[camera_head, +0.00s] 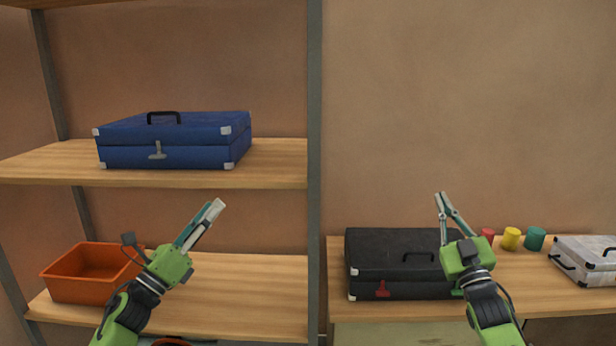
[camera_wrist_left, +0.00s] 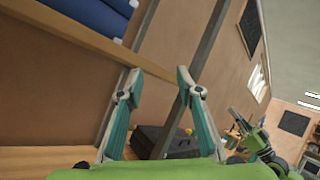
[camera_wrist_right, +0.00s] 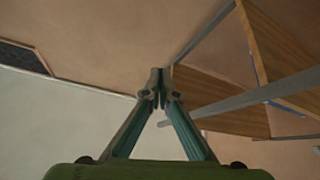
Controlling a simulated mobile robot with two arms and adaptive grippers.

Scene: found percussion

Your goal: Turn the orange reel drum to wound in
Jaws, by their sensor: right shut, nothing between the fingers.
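I cannot clearly make out an orange reel drum. A small orange-red rounded piece (camera_head: 171,341) shows at the bottom edge of the head view, mostly cut off, and I cannot tell if it is the drum. My left gripper (camera_head: 214,208) is raised in front of the left shelves, above and to the right of that piece. In the left wrist view its fingers (camera_wrist_left: 158,76) stand wide apart with nothing between them. My right gripper (camera_head: 440,196) points up in front of the wall above the black case. Its fingertips (camera_wrist_right: 158,74) meet, and it is empty.
An orange bin (camera_head: 68,289) stands on the lower left shelf, with bare shelf to its right. A blue case (camera_head: 180,156) lies on the upper shelf. A black case (camera_head: 395,246), red (camera_head: 488,236), yellow (camera_head: 511,239) and teal (camera_head: 535,239) cups and a silver case (camera_head: 590,258) are on the right. A grey post (camera_head: 314,170) divides the sides.

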